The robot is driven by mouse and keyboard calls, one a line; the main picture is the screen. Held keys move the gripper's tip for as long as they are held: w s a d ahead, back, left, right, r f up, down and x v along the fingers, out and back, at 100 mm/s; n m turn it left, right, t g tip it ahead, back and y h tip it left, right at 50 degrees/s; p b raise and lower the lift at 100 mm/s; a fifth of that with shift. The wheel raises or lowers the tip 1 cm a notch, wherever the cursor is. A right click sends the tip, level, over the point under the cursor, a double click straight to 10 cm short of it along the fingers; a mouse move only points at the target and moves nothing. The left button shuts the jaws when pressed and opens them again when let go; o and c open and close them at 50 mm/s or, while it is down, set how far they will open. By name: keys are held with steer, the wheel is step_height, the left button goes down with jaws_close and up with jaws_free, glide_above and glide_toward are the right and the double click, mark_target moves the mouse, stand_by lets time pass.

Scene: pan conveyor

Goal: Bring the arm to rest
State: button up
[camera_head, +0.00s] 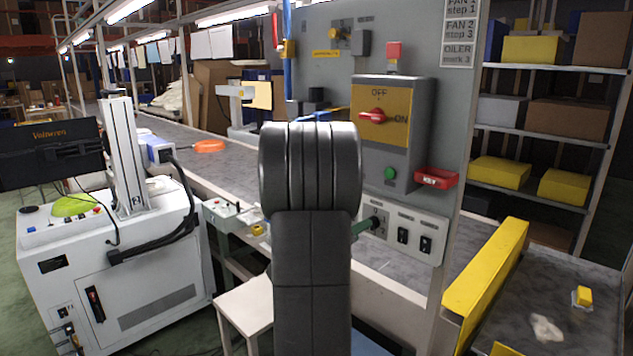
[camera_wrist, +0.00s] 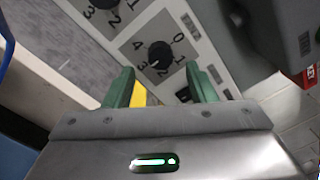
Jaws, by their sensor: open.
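My arm (camera_head: 312,240) stands dark grey in the middle of the head view and hides most of my gripper; a green finger shows at its right, by the small light grey panel (camera_head: 430,222). In the wrist view my gripper (camera_wrist: 160,70) is open, its two green fingers apart with nothing held between them. A black dial knob (camera_wrist: 160,55) with numbers around it lies just beyond the fingertips, in line with the gap. I cannot tell whether a finger touches it. Part of a second dial (camera_wrist: 103,4) shows at the top edge.
A conveyor (camera_head: 220,165) runs behind. A white machine (camera_head: 120,265) stands left, a yellow-edged cart (camera_head: 485,280) right.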

steer(key=shift+w+d+r+m+g+b, duration=0.15)
steer(key=shift+m+b, duration=0.6)
steer(key=shift+m, duration=1.3)
steer(key=shift+w+d+f+m+g+b, duration=0.1)
steer(key=shift+m+b, duration=0.6)
steer(key=shift+m, duration=1.3)
steer(key=shift+w+d+r+m+g+b, duration=0.15)
steer(key=shift+m+b, duration=0.6)
steer(key=shift+m, duration=1.3)
steer(key=shift+a, duration=0.1)
steer(key=shift+f, duration=0.1)
